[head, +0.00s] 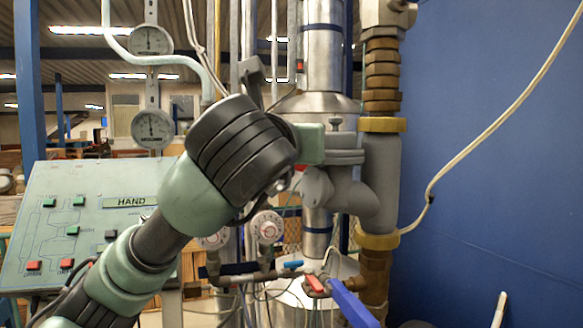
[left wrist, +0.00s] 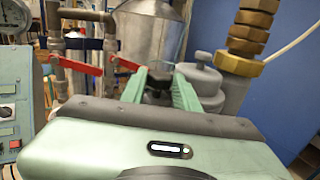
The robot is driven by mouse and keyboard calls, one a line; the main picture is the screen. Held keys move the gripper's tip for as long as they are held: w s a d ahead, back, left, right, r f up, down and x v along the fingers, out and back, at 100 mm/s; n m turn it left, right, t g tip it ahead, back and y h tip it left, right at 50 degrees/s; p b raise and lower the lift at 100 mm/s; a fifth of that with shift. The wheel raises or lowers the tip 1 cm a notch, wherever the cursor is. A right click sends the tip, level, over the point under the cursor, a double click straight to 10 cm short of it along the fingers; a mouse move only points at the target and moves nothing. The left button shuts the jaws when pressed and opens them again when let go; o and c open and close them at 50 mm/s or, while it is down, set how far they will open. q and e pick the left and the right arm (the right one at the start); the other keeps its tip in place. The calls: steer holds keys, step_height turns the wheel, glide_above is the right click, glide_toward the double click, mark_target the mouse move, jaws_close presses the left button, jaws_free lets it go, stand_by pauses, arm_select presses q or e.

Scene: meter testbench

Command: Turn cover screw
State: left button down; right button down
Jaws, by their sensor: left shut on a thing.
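My left gripper (head: 312,144) reaches in from the left in the head view, its green finger at the top of the grey meter body (head: 345,180). In the left wrist view its green fingers (left wrist: 158,90) stand on both sides of a small dark piece, which I take to be the cover screw (left wrist: 158,82). The gripper is shut on it; in the head view the gripper hides this spot. A grey knob (head: 336,123) stands on the meter's cover just right of the finger, apart from it; it also shows in the left wrist view (left wrist: 203,57). My right gripper is not in view.
A brass-fitted pipe (head: 382,80) rises right behind the meter. Red (head: 315,284) and blue (head: 352,305) valve handles sit below. Dial gauges (head: 152,40) and a control panel (head: 80,235) are at the left. A blue wall (head: 490,190) lies right, with a hanging cable.

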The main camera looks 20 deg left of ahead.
arm_select(q)
steer(key=shift+w+d+n+g+y+b, duration=0.15)
steer(key=shift+n+g+y+b, duration=0.35)
steer(key=shift+n+y+b, duration=0.7)
steer(key=shift+s+d+n+g+y+b, duration=0.15)
steer(key=shift+n+g+y+b, duration=0.5)
steer(key=shift+y, duration=0.9)
steer(key=shift+w+d+n+g+y+b, duration=0.15)
steer(key=shift+d+n+g+y+b, duration=0.15)
steer(key=shift+n+y+b, duration=0.8)
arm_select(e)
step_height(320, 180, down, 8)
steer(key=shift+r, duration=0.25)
arm_select(q)
steer(key=shift+r+y, duration=0.1)
steer(key=shift+y, duration=0.25)
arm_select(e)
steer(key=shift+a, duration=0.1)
arm_select(q)
steer(key=c, duration=1)
jaws_free()
steer(key=shift+a, duration=0.1)
steer(key=shift+c, duration=0.2)
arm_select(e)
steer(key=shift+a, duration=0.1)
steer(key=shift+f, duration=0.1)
